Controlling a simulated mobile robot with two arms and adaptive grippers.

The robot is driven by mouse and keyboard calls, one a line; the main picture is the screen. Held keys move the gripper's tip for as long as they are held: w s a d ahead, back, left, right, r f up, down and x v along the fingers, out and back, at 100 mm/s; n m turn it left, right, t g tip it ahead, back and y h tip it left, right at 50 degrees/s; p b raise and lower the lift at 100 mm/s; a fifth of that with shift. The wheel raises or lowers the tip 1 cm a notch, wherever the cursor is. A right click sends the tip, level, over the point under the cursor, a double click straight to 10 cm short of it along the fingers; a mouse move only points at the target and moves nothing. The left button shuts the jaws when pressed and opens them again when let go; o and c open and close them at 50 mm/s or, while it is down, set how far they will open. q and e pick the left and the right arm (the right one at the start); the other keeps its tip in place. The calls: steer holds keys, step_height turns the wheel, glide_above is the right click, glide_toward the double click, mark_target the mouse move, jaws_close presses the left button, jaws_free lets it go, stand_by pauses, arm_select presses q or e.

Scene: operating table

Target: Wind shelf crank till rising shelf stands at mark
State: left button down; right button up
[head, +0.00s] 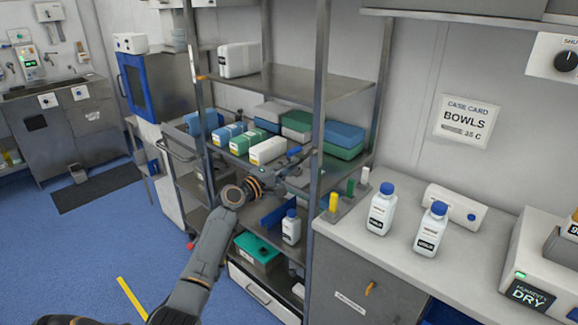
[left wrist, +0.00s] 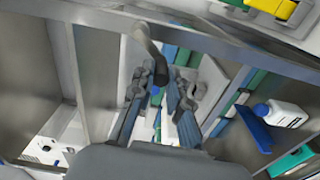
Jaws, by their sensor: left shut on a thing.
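My left gripper (head: 294,168) reaches in from the left to the front right post of the steel shelf rack. In the left wrist view its fingers (left wrist: 160,98) are closed around the end of a dark bent bar, the shelf crank (left wrist: 143,38), which comes from the metal rack edge. The fingers hide most of the grip. The middle shelf (head: 222,155) carries several blue, green and white boxes, and its front edge is partly behind my arm. I cannot tell for sure which shelf rises. A small orange-and-white tag (head: 198,77) is on the left post, possibly the mark. My right gripper is out of view.
A counter (head: 345,240) right of the rack holds two white bottles (head: 381,209) with blue caps and a small stand with yellow and green pieces (head: 333,203). A lower shelf holds a bottle (head: 291,227) and a teal box (head: 257,247). The blue floor at left is mostly open.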

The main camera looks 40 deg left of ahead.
arm_select(q)
steer(key=shift+f, duration=0.2)
steer(key=c, duration=1.3)
jaws_free()
steer(key=shift+r, duration=0.1)
steer(key=shift+s, duration=0.15)
steer(key=s, duration=1.1)
steer(key=shift+s+a, duration=0.4)
steer(key=shift+a, duration=0.05)
